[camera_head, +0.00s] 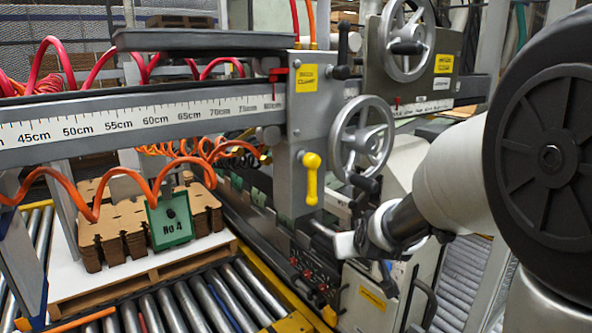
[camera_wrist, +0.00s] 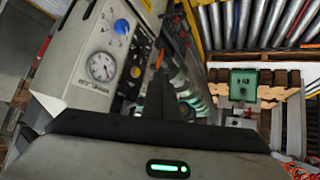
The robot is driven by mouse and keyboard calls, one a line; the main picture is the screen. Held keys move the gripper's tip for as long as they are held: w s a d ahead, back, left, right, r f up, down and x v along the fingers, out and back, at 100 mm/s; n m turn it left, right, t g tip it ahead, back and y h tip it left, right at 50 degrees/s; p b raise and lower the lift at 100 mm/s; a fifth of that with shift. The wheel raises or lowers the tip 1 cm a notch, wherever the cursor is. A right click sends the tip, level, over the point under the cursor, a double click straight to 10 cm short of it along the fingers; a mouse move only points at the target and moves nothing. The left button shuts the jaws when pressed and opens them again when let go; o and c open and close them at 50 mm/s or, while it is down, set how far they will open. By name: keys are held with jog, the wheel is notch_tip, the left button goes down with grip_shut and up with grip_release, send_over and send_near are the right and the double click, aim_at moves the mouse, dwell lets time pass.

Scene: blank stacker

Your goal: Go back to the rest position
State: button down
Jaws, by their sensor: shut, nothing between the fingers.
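My gripper (camera_wrist: 160,78) shows in the wrist view as dark fingers above the grey hand with its green light. The fingers are together with nothing between them. In the head view my arm reaches in from the right, its end beside the machine; the fingertips cannot be made out there. A stack of brown notched blanks (camera_head: 108,232) sits on a pallet at lower left, apart from my arm. The plate also shows in the wrist view (camera_wrist: 243,85).
A grey ruler beam (camera_head: 130,118) crosses the left, with coiled orange hoses (camera_head: 150,187) below it. Handwheels (camera_head: 362,138) and a yellow handle (camera_head: 312,180) stand near my arm. A panel with a round gauge (camera_wrist: 102,67) is close at left in the wrist view. Rollers (camera_head: 190,305) lie below.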

jog(key=s+r+m+g, duration=0.1)
jog(key=s+r+g, duration=0.15)
jog(key=s, duration=1.15)
jog(key=s+r+g, duration=0.2)
jog(key=s+r, duration=0.1)
jog(key=s, duration=1.1)
notch_tip(320, 180, up, 19)
jog(key=p, duration=1.9)
jog(key=shift+s+a+r, duration=0.15)
jog(key=shift+s+r, duration=0.05)
jog(key=shift+s, duration=0.1)
